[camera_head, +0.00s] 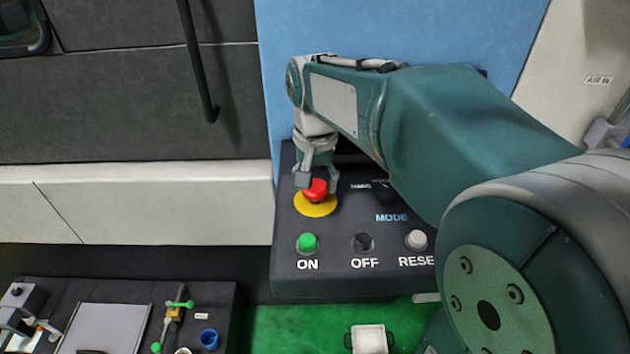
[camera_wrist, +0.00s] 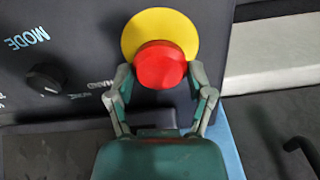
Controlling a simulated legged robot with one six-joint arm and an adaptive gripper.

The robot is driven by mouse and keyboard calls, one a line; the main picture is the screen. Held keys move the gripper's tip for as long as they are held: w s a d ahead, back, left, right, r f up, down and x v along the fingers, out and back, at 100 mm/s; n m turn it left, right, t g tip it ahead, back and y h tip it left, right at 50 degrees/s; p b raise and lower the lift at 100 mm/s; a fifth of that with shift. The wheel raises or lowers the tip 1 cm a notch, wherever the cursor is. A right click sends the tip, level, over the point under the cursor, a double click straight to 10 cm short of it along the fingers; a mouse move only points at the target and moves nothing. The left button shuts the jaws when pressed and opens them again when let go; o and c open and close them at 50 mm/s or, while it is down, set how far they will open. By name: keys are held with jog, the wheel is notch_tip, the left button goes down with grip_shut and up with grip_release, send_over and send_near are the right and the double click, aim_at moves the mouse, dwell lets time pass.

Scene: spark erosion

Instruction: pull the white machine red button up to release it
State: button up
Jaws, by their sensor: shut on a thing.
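The red button (camera_head: 316,189) sits on a yellow disc (camera_head: 315,207) at the upper left of the dark control panel (camera_head: 290,265). My gripper (camera_head: 317,181) reaches down to the button from above, with its fingers at the button's sides. In the wrist view the red button (camera_wrist: 160,65) is in front of the yellow disc (camera_wrist: 160,22). There, my gripper's two fingers (camera_wrist: 160,80) close in on the button's left and right sides. The gripper is shut on the button. The fingertips' contact is partly hidden by the button.
Below the button are a green ON button (camera_head: 307,243), a dark OFF button (camera_head: 363,243) and a white RESET button (camera_head: 416,240). A black MODE knob (camera_head: 386,192) is to the right, close under my arm. A dark handle (camera_head: 196,65) is on the grey cabinet at left.

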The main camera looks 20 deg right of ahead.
aim_at(314, 185)
jog(key=shift+r, duration=0.55)
jog(key=o, duration=1.3)
jog(key=shift+a, duration=0.15)
notch_tip(314, 185, up, 12)
jog(key=shift+f, duration=0.1)
